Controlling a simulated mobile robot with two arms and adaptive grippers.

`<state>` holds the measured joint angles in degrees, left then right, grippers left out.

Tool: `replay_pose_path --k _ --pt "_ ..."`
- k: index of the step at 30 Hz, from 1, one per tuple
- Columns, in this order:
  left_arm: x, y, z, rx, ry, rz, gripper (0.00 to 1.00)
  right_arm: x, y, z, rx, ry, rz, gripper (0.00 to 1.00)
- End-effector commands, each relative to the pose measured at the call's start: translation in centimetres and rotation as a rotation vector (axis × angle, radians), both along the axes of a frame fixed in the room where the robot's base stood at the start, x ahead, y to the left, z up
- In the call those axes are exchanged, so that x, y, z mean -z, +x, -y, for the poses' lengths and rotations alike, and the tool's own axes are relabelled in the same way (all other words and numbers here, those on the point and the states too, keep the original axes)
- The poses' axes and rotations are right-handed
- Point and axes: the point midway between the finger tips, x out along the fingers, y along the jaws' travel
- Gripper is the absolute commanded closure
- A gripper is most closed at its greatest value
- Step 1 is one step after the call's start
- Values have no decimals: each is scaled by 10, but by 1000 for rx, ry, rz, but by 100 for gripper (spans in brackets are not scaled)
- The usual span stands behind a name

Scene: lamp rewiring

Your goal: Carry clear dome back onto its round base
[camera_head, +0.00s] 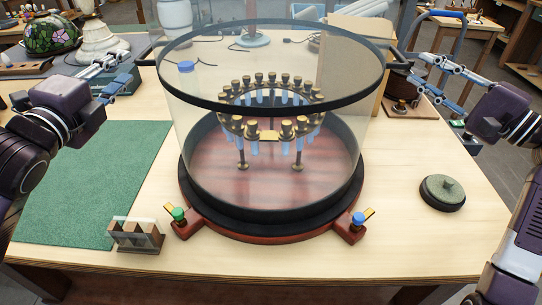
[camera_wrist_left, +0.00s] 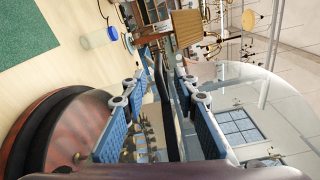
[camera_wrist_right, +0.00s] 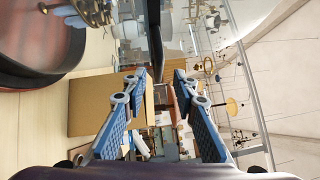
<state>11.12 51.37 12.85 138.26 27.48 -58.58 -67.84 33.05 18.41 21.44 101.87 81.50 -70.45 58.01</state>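The clear dome (camera_head: 345,140) is a wide see-through shell with a black band (camera_head: 275,105), level and centred above the round base (camera_head: 275,228). The band is well above the base; I cannot tell whether the clear lower edge touches it. My left gripper (camera_head: 128,62) is open at the dome's left side, and in the left wrist view its fingers (camera_wrist_left: 162,88) stand either side of a black strip. My right gripper (camera_head: 415,72) is open at the right side, and the black strip passes between its fingers (camera_wrist_right: 158,85) too. I see no clear contact.
A ring of brass-topped blue pieces (camera_head: 270,105) stands inside on the base. Green (camera_head: 178,214) and blue (camera_head: 358,218) knobs sit at the base's front. A small rack (camera_head: 135,236), a green mat (camera_head: 85,190) and a round dark lid (camera_head: 442,192) lie around it.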

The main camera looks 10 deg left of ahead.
Motion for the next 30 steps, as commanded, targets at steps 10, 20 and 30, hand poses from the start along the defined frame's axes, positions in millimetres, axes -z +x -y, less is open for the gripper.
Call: replay_pose_path --k 10,20,30 --pt "0 0 0 0 0 0 73 7 -39 36 0 -1 -1 74" --pt "0 0 0 0 0 0 73 7 -43 39 -1 0 2 74" --pt "-11 0 0 0 0 1 73 -4 -43 39 -1 0 2 74"
